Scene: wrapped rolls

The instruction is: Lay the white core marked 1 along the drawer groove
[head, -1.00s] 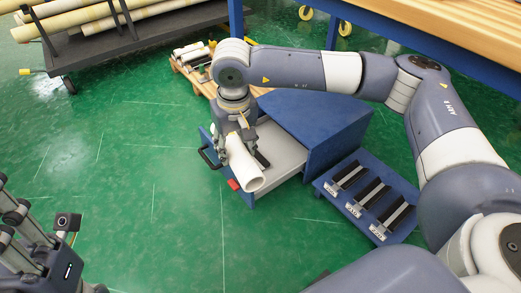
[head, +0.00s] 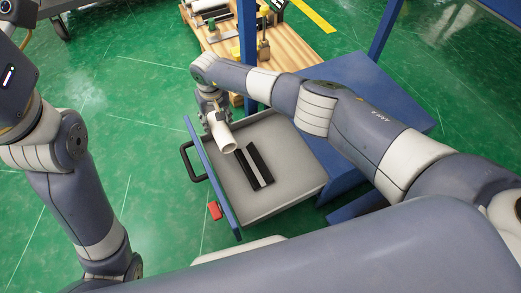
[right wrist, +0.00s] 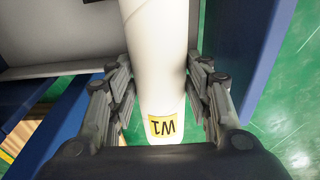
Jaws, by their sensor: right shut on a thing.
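The white core (head: 221,136) is a hollow tube, held tilted over the left part of the open drawer (head: 290,160). In the right wrist view the core (right wrist: 157,50) runs away between the fingers, with a yellow label (right wrist: 162,127) that reads W1 upside down. My right gripper (head: 213,111) is shut on the core; its fingers (right wrist: 160,90) press both sides. Two black strips with a light groove (head: 254,167) between them lie on the drawer floor, just right of and below the core's near end. My left arm stands at the left; its fingers are out of frame.
The blue cabinet (head: 375,90) stands behind the drawer on the right. Green floor is free at left.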

